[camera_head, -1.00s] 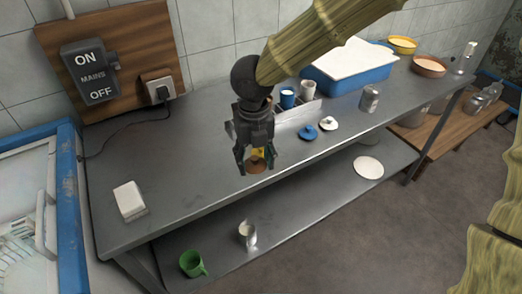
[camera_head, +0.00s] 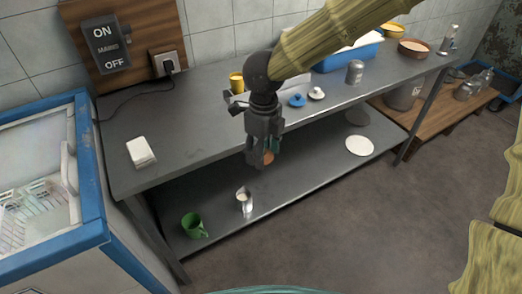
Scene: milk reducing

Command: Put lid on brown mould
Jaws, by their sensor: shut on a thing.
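My gripper (camera_head: 263,156) hangs over the front edge of the metal table. It is shut on a small brown thing (camera_head: 268,157), apparently the brown lid, mostly hidden by the fingers. A bit of teal shows beside the fingers; I cannot tell what it is. A yellow mould (camera_head: 236,82) stands at the back of the table, left of my wrist. I cannot make out the brown mould; my wrist and arm hide part of that area. A blue lid (camera_head: 297,100) and a white lid (camera_head: 316,93) lie on the table to the right.
The metal table (camera_head: 190,120) is clear at its left middle, apart from a white block (camera_head: 141,152). A metal can (camera_head: 355,71) and blue tub (camera_head: 345,58) stand right. The lower shelf (camera_head: 300,165) holds a green mug (camera_head: 194,225), a metal jug (camera_head: 244,200) and a white disc (camera_head: 360,146).

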